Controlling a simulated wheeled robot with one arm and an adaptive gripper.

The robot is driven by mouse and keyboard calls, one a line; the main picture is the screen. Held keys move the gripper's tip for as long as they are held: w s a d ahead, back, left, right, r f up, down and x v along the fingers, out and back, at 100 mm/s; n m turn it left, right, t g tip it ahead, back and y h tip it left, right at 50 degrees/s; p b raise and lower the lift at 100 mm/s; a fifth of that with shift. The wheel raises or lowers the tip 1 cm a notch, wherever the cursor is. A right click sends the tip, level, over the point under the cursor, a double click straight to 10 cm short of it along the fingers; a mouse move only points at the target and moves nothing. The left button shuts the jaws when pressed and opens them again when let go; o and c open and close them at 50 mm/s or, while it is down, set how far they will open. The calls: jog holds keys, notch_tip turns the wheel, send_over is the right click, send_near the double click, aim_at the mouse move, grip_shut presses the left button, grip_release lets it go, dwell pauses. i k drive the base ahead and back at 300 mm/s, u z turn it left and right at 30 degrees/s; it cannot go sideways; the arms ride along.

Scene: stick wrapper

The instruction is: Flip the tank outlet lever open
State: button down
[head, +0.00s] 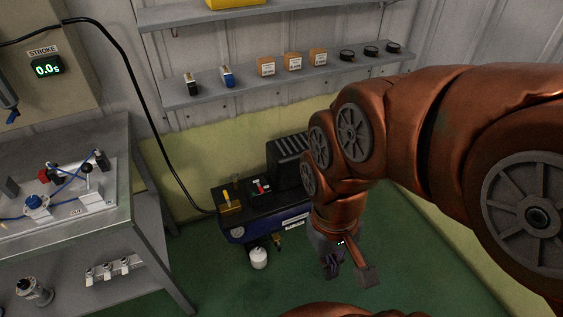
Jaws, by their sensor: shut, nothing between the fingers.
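A compressor with a dark blue tank (238,234) stands on the green floor against the wall. On its left top end, a yellow lever (226,195) stands roughly upright on a yellow-brown block (230,208); it looks like the tank outlet lever. My gripper (349,271) is right of and in front of the tank, pointing down, apart from the lever. It is shut and empty. My arm hides the right part of the compressor.
A red switch (261,186) sits beside the lever. A black hose (140,110) runs to the compressor. A metal workbench (128,190) is at left. A shelf (210,96) is above.

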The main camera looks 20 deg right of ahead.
aim_at(224, 192)
jog(key=z, duration=0.45)
jog(key=k, duration=0.55)
jog(key=u, duration=0.65)
jog(key=i, duration=1.35)
jog(key=z, duration=0.1)
